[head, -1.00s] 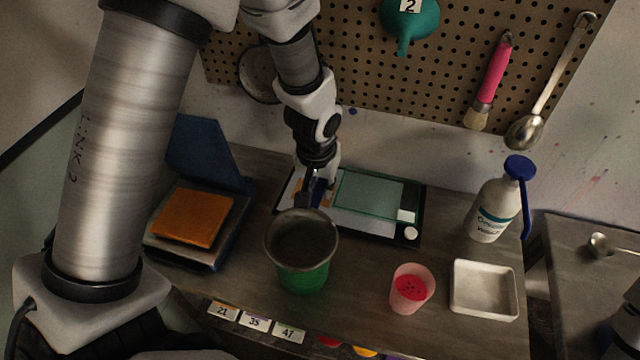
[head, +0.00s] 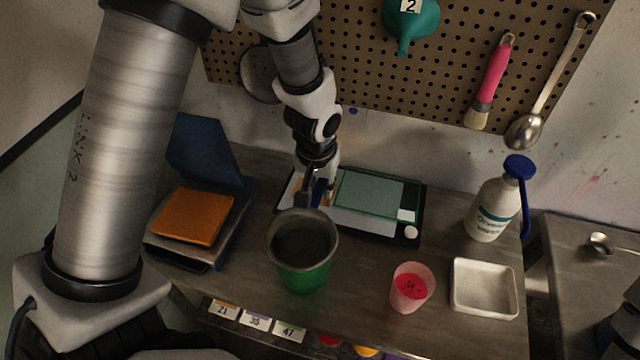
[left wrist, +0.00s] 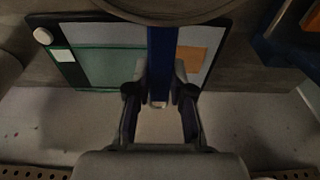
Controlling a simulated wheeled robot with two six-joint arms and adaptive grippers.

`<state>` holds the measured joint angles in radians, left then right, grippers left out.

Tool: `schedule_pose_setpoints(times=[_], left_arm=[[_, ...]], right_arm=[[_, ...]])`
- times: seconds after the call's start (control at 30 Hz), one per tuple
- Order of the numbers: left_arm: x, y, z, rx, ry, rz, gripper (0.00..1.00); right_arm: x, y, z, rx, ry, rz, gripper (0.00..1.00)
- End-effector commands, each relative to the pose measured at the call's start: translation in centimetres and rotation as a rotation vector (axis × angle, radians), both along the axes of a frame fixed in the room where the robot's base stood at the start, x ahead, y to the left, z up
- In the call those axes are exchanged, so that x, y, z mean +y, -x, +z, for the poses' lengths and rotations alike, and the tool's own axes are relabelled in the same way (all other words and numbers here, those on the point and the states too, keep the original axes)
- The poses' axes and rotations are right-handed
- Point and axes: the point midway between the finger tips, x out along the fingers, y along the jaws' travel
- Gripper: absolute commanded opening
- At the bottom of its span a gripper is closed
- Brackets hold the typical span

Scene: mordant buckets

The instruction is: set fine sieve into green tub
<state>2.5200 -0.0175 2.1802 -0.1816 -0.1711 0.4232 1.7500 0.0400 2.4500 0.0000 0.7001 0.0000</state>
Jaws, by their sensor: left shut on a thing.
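The fine sieve (head: 302,238) has a round grey rim and a dark mesh. It is at the mouth of the green tub (head: 303,279), hiding the tub's opening. I cannot tell whether it rests on the tub's rim or hangs just above. My left gripper (head: 312,199) is behind the tub, shut on the sieve's blue handle. In the left wrist view the handle (left wrist: 161,60) runs between the fingers (left wrist: 160,100), and the sieve's rim shows at the top edge. My right gripper does not show clearly; only a dark piece of my right arm is at the right edge.
A flat device with a green-framed panel (head: 370,195) lies behind the tub. An orange block on a scale-like stand (head: 192,217) is left. A pink cup (head: 410,290), white tray (head: 484,289) and white bottle (head: 492,208) stand right. A pegboard (head: 350,60) is behind.

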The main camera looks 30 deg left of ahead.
Motion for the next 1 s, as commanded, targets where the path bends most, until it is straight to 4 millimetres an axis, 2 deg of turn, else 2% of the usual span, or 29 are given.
schedule_pose_setpoints(times=[0.5,0.53,0.6,0.9,1.0], left_arm=[[0.0,0.01,-0.6,0.0,0.0,0.0,0.0],[0.0,0.01,-0.58,0.0,0.0,0.0,0.25],[0.0,0.01,-0.53,0.0,0.0,0.0,0.5],[0.0,0.01,-0.49,0.0,0.0,0.0,0.51],[-0.02,0.07,0.14,-0.002,0.0,0.002,0.51]], right_arm=[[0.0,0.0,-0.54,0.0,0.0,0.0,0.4],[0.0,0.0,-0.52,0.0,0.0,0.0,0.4],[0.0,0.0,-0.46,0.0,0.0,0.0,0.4],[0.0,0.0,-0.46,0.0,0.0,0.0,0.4],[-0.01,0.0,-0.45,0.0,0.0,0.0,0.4]])
